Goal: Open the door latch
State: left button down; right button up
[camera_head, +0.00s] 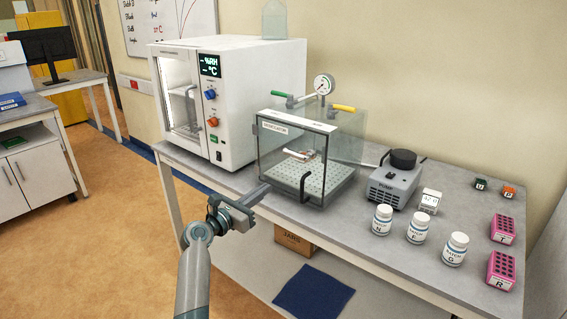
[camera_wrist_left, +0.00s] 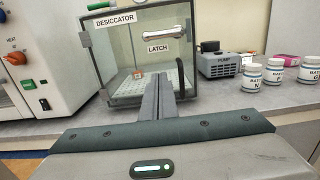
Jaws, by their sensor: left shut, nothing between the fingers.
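The clear desiccator (camera_head: 340,150) stands on the bench, its front door shut. It also fills the upper middle of the left wrist view (camera_wrist_left: 115,45). The latch (camera_wrist_left: 168,34) is a silver bar lying nearly level on the door, above a LATCH label (camera_wrist_left: 158,48). A dark curved handle (camera_head: 304,188) sits low on the door's right side. My left gripper (camera_head: 263,190) is shut and empty, in front of the desiccator and apart from it. Its fingers (camera_wrist_left: 158,92) point towards the door, below the latch. My right gripper is not in view.
A white chamber (camera_head: 240,95) with knobs stands left of the desiccator. Right of it are a grey pump (camera_head: 393,185), white bottles (camera_head: 418,227) and pink racks (camera_head: 502,230). The bench front edge (camera_head: 240,230) runs under my left gripper. A gauge (camera_head: 323,84) tops the desiccator.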

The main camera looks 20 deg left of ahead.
pick_arm(q)
jog(key=shift+w, duration=0.1)
jog(key=w+d+r+p, duration=0.3)
jog(key=w+r, duration=0.1)
jog(key=w, duration=0.6)
jog(key=shift+d+r+p, duration=0.15)
jog(key=shift+d+p, duration=0.2)
jog(key=shift+p, duration=0.05)
